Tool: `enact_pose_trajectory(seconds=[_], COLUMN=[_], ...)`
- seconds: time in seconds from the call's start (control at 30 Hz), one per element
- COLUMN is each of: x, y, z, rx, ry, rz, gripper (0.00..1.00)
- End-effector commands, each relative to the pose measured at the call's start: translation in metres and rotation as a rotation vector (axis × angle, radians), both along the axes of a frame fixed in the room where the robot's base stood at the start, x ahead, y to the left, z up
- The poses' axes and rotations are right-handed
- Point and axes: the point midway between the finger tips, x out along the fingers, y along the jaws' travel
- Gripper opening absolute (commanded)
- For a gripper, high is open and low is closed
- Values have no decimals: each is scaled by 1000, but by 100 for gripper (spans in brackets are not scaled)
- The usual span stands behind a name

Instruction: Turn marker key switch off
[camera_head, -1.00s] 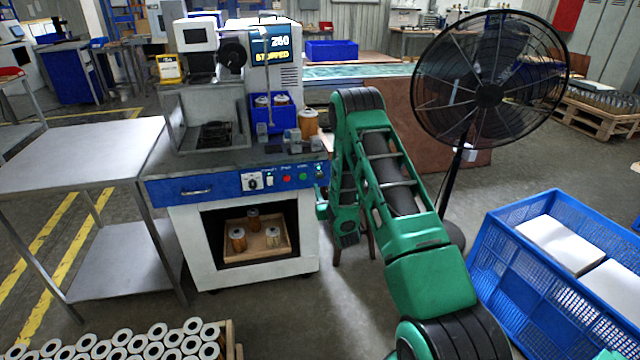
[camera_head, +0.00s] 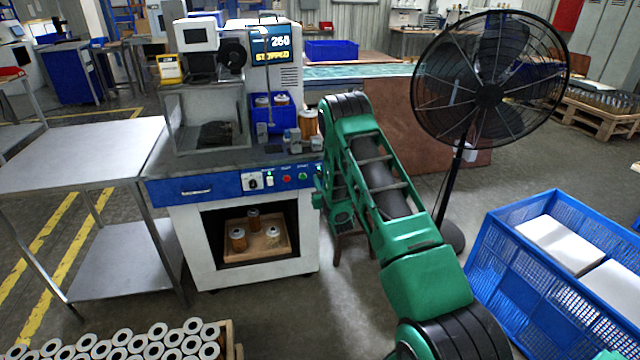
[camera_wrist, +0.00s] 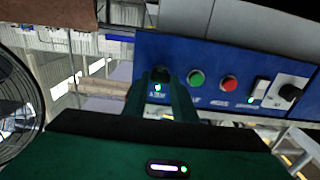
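The marker machine has a blue control panel (camera_head: 215,188) on its front. In the wrist view the panel (camera_wrist: 215,65) appears upside down, with a dark round key switch (camera_wrist: 160,74) at its left end and a lit green lamp beside it. My gripper (camera_wrist: 159,90) points at this switch. Its two green fingers are apart, one on each side of the switch, with a gap showing between them. I cannot tell whether they touch it. In the head view my gripper is mostly hidden by my arm, close to the panel's right end. The key's angle is too small to read.
On the panel sit a green button (camera_wrist: 196,77), a red button (camera_wrist: 229,83), a white rocker switch (camera_wrist: 259,90) and a black knob (camera_wrist: 290,92). The machine's display (camera_head: 271,46) reads STOPPED. A fan (camera_head: 488,95) and a blue crate (camera_head: 500,250) stand right of my arm.

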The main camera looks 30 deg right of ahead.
Motion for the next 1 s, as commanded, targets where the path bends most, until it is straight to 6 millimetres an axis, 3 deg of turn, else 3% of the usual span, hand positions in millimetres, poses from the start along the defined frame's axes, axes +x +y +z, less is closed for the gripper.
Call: enact_pose_trajectory(seconds=[0.47,1.0], x=[1,1], y=[3,6], z=[0,-2], rx=[-113,-578], ry=[33,167], rz=[3,6], gripper=[3,3])
